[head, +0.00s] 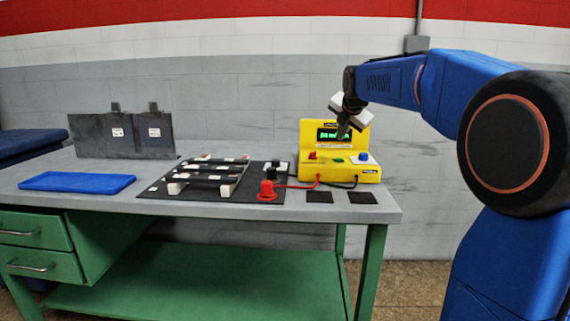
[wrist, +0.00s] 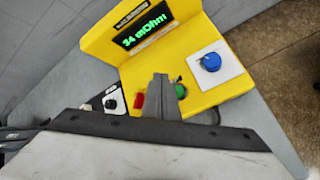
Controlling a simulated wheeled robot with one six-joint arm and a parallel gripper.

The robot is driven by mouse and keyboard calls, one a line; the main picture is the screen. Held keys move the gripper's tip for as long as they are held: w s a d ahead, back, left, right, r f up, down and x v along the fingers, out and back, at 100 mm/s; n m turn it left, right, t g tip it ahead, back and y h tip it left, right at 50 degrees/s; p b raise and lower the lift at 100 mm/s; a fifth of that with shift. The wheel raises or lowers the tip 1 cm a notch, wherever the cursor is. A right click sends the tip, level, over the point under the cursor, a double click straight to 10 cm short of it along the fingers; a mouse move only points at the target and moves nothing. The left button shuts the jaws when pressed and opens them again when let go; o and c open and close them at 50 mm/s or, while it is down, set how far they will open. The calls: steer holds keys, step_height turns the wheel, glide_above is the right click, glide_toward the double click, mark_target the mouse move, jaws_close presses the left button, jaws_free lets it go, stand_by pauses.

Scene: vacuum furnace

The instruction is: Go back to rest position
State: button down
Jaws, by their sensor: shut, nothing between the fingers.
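My gripper (head: 342,130) is shut and empty. It hangs in front of the yellow meter's screen, above its button panel, in the head view. In the wrist view my gripper (wrist: 163,84) shows as dark closed fingers over the yellow meter (wrist: 207,91). The yellow meter (head: 342,174) stands at the right of the table. Its lit green screen (wrist: 140,30) reads 34 mOhm. A blue button (wrist: 211,61) sits on a white plate on its panel, and a green button (wrist: 180,90) is partly hidden by the fingers. Whether the fingers touch the meter I cannot tell.
The table (head: 385,210) holds a black mat (head: 200,195) with several dark bars, a red probe (head: 267,190), a black probe (head: 271,173), a blue pad (head: 77,182) and upright dark panels (head: 120,138). Red and black cables run to the meter.

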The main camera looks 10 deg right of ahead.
steer(key=s+a+f+m+g, duration=0.1)
steer(key=s+a+f+m, duration=0.25)
steer(key=s, duration=0.45)
steer(key=s+a+f+m+y, duration=0.1)
steer(key=s+a+f+m, duration=0.2)
steer(key=s, duration=0.5)
steer(key=s+a+f+m+g, duration=0.1)
steer(key=s+a+f+m, duration=0.15)
steer(key=s+m, duration=0.4)
steer(key=s+a+f+m+g, duration=0.1)
steer(key=s+a+f+m, duration=0.1)
steer(key=s+f+m, duration=0.3)
steer(key=s+a+f+m+g+y, duration=0.1)
steer(key=s+f+m, duration=0.5)
steer(key=s+f, duration=0.6)
steer(key=s, duration=0.8)
steer(key=shift+a+f+m, duration=0.3)
steer(key=shift+a+f, duration=0.05)
steer(key=shift+f, duration=0.05)
